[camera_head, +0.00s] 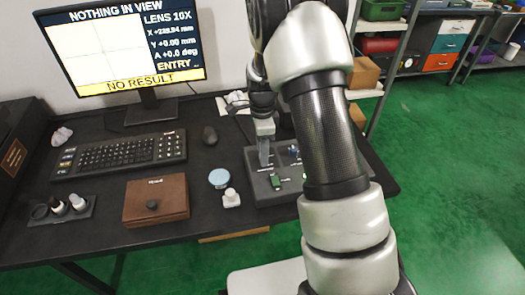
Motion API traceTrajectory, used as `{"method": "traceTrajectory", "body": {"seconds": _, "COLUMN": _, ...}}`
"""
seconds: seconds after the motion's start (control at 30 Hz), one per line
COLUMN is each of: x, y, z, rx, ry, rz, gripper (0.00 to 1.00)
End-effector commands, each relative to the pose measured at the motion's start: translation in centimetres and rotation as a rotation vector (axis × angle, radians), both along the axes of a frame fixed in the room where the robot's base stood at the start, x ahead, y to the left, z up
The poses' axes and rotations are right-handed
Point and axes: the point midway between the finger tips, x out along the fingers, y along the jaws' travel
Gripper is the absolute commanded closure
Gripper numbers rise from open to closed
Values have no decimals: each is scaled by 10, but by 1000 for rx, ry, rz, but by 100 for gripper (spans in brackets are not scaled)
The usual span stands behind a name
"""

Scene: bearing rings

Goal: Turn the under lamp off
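A dark grey control box (257,193) stands on the black desk, right of its middle. It carries a green switch (275,181) near its front left and a small bluish knob or switch (293,150) farther back. The labels are too small to read, so I cannot tell which control belongs to the under lamp. My gripper (264,162) points down over the back left of the box, behind the green switch. The fingers look like one narrow grey piece from here, and I cannot tell whether they touch the box. My arm hides the box's right part.
A monitor (125,50) reads "NOTHING IN VIEW" and "NO RESULT". A keyboard (120,152), mouse (210,135), brown case (156,199), blue-topped round dish (219,178) and small white piece (231,197) lie left of the box. Storage shelves (400,45) stand at the right.

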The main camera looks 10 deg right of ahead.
Motion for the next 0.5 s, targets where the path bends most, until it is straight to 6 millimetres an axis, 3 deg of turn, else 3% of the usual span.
{"method": "traceTrajectory", "body": {"seconds": 0.17, "x": 0, "y": 0, "z": 0, "rx": 0, "ry": 0, "rz": 0, "gripper": 60}}
{"method": "traceTrajectory", "body": {"seconds": 0.4, "x": 0, "y": 0, "z": 1, "rx": 0, "ry": 0, "rz": 0, "gripper": 100}}
{"method": "traceTrajectory", "body": {"seconds": 0.5, "x": 0, "y": 0, "z": 1, "rx": 0, "ry": 0, "rz": 1, "gripper": 100}}
